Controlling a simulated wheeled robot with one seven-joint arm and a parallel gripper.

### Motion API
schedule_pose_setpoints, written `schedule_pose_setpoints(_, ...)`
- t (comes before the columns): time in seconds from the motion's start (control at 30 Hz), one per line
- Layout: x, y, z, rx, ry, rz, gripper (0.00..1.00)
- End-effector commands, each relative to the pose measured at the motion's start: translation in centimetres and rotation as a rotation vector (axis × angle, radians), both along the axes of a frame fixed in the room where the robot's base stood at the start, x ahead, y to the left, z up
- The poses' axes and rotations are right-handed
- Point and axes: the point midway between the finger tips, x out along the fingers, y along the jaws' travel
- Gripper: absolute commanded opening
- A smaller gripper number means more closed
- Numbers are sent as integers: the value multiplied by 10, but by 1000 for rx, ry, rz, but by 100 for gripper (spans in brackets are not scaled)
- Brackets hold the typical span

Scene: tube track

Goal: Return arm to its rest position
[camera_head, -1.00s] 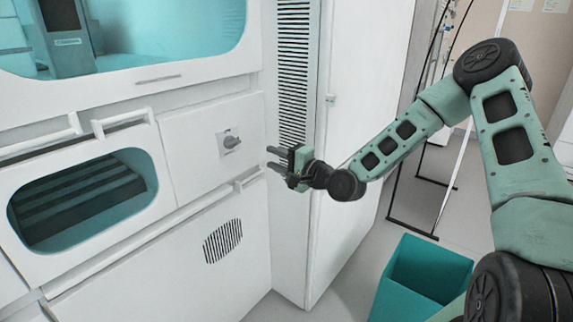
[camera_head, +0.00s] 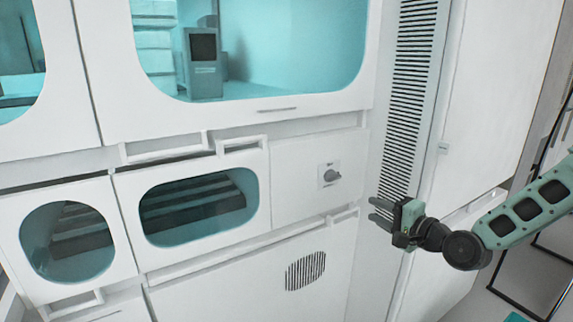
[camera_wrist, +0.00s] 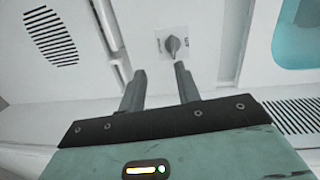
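My gripper (camera_head: 381,211) is at the right in the head view, in front of the white machine by the slatted vent column. Its two fingers point left toward the machine front and stand apart with nothing between them. In the wrist view my gripper (camera_wrist: 160,82) also shows two separated, empty fingers. A grey rotary knob (camera_head: 332,175) on a white panel is to the upper left of the fingers in the head view. The knob also shows in the wrist view (camera_wrist: 173,45), beyond the fingertips and apart from them.
The white machine has a large teal window (camera_head: 270,50) above and smaller windowed doors (camera_head: 200,207) with bar handles (camera_head: 165,147) below. A vent column (camera_head: 405,100) and white cabinet (camera_head: 495,100) stand close to my arm. Some grey floor (camera_head: 490,300) shows at lower right.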

Motion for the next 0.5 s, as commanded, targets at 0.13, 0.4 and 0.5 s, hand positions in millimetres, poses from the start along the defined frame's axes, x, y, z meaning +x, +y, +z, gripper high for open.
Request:
schedule_pose_setpoints(0.13, -29, 65, -7, -321, 111, 200, 33)
schedule_pose_setpoints(0.4, -127, 130, -3, -968, 267, 602, 33)
schedule_pose_setpoints(0.5, -169, 139, 14, -1157, 300, 743, 33)
